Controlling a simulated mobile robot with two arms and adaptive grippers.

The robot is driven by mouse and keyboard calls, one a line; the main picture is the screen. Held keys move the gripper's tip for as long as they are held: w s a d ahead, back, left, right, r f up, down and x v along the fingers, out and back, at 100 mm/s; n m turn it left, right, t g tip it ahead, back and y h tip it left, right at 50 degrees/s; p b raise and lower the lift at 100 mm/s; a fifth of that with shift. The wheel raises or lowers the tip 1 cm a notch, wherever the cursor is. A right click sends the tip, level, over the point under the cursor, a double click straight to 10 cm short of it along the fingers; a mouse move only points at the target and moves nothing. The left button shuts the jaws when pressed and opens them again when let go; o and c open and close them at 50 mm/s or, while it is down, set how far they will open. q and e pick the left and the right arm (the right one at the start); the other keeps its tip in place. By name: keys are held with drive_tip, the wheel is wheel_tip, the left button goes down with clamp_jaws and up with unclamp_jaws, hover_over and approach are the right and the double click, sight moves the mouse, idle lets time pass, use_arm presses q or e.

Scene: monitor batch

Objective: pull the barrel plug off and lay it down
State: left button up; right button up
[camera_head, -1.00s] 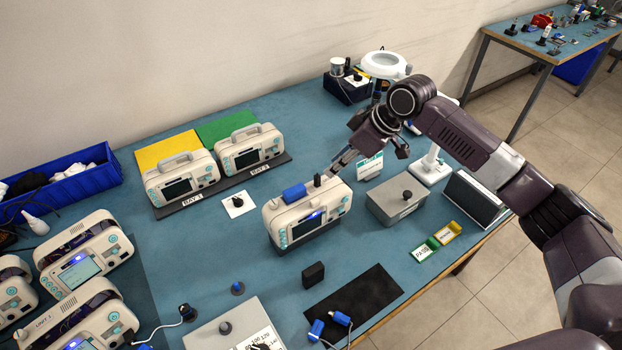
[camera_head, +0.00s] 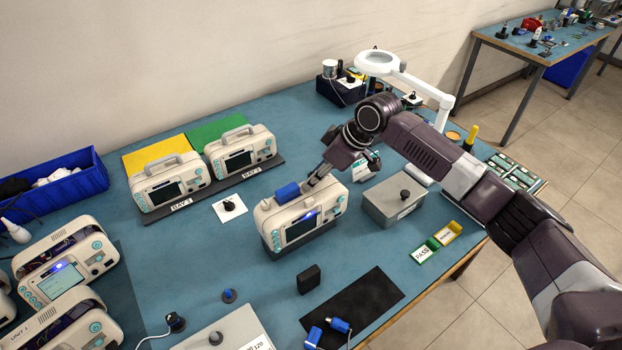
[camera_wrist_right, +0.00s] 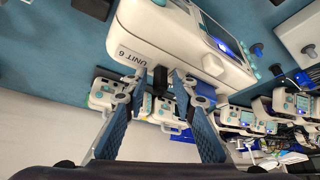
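A white monitor (camera_head: 301,219) stands in the middle of the bench with its screen lit; its side reads UNIT 6 in the right wrist view (camera_wrist_right: 150,57). A black plug (camera_wrist_right: 160,78) sticks out of the monitor's housing there; in the head view my gripper hides it. My right gripper (camera_head: 310,186) is at the monitor's top, beside a blue piece (camera_head: 287,193). In the wrist view its fingers (camera_wrist_right: 157,76) are open, one on each side of the plug, with gaps showing. My left gripper is not in view.
A grey box (camera_head: 394,203) stands right of the monitor. In front are a black block (camera_head: 308,280) and a black mat (camera_head: 352,305) with blue connectors (camera_head: 339,325). Two monitors (camera_head: 166,184) stand behind left, and a magnifier lamp (camera_head: 376,63) stands behind my arm.

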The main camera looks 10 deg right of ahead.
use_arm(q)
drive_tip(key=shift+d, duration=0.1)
use_arm(e)
clamp_jaws()
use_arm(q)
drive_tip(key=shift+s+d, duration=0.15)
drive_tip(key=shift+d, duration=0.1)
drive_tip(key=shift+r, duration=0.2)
use_arm(e)
drive_tip(key=shift+r, duration=0.25)
use_arm(q)
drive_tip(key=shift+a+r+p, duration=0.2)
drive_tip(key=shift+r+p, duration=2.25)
drive_tip(key=shift+p, duration=0.25)
use_arm(e)
drive_tip(key=shift+r, duration=2.35)
